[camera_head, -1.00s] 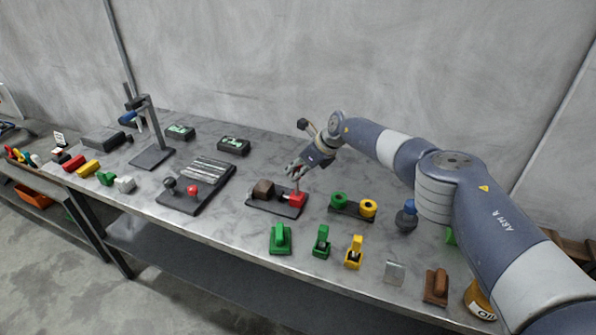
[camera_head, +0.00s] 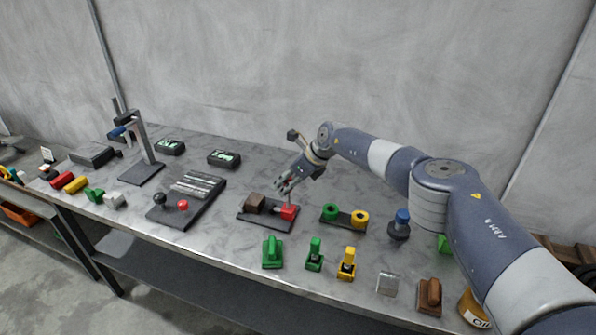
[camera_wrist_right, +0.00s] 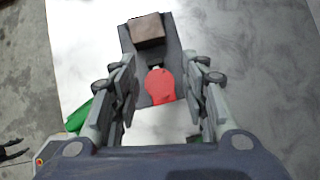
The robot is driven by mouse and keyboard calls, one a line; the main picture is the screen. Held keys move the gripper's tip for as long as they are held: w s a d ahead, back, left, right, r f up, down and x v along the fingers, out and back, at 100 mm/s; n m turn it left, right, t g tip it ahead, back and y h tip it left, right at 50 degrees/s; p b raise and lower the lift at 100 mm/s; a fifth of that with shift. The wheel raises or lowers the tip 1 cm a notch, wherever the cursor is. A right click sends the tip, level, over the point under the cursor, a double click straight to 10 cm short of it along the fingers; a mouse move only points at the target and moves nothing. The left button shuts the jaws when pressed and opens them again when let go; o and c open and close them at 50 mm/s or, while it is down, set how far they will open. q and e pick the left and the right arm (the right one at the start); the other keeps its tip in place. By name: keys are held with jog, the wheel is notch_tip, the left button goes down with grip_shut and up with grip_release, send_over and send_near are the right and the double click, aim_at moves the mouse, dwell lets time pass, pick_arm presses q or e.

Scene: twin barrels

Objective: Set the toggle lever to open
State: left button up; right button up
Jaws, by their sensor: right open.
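The toggle lever seems to be the red piece (camera_head: 288,212) on a dark base plate (camera_head: 262,224), beside a brown block (camera_head: 254,202). A thin upright part seems to rise from the red piece towards my fingers. My right gripper (camera_head: 285,189) is just above the red piece, pointing down. In the right wrist view the open fingers (camera_wrist_right: 160,105) stand either side of the red round top (camera_wrist_right: 160,86), with gaps on both sides. The brown block also shows there (camera_wrist_right: 147,29), beyond the fingers. I cannot tell the lever's exact tilt. My left gripper is not in view.
A plate with a black and a red knob (camera_head: 182,205) lies to the left.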

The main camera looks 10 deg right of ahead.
jog(key=v, duration=1.1)
jog(key=shift+r, duration=0.2)
